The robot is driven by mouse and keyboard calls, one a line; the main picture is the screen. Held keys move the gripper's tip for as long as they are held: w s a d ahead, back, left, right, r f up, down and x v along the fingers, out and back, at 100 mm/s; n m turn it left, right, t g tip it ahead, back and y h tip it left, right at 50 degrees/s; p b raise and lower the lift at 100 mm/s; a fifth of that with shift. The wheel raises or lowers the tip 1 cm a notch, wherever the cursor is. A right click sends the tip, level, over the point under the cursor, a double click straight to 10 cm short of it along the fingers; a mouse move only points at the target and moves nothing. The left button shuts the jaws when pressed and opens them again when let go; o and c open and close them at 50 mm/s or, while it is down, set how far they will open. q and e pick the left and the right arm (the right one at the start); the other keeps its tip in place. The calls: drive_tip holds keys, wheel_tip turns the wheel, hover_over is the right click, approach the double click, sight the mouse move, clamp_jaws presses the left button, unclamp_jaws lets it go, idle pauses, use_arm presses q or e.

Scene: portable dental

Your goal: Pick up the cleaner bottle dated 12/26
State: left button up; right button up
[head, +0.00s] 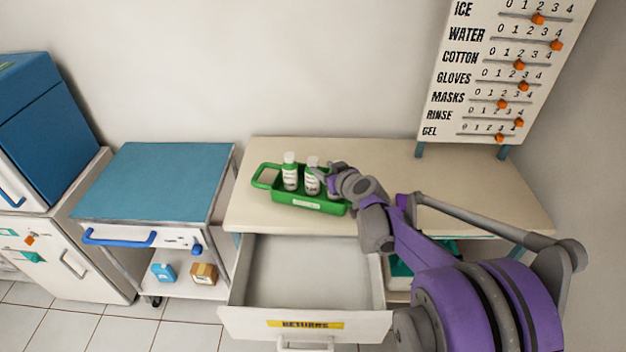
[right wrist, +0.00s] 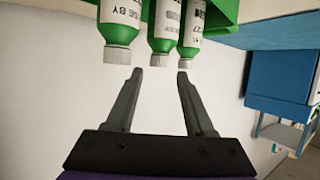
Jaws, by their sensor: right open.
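Three white-capped green bottles with white labels stand in a green carrier tray (head: 266,184) on the counter. In the head view they are the left bottle (head: 290,172), the middle bottle (head: 312,180) and a third, mostly hidden behind my gripper. The right wrist view shows them upside down: a left one (right wrist: 120,22), a middle one (right wrist: 163,25) and a right one (right wrist: 191,28). "USE BY" lettering shows, but I cannot read 12/26 on any label. My right gripper (right wrist: 159,76) is open and empty, its fingertips just short of the caps, roughly in line with the middle one. My left gripper is not in view.
An open, empty-looking drawer (head: 308,270) labelled RETURNS juts out below the counter (head: 400,170). A blue-topped cart (head: 155,180) stands to the left. A slider board (head: 500,75) stands at the counter's back right. The counter right of the tray is mostly clear.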

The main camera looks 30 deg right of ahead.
sight(315, 165)
drive_tip(key=x, duration=0.8)
drive_tip(key=shift+f, duration=0.35)
drive_tip(key=shift+s, duration=0.1)
clamp_jaws()
idle(0.9)
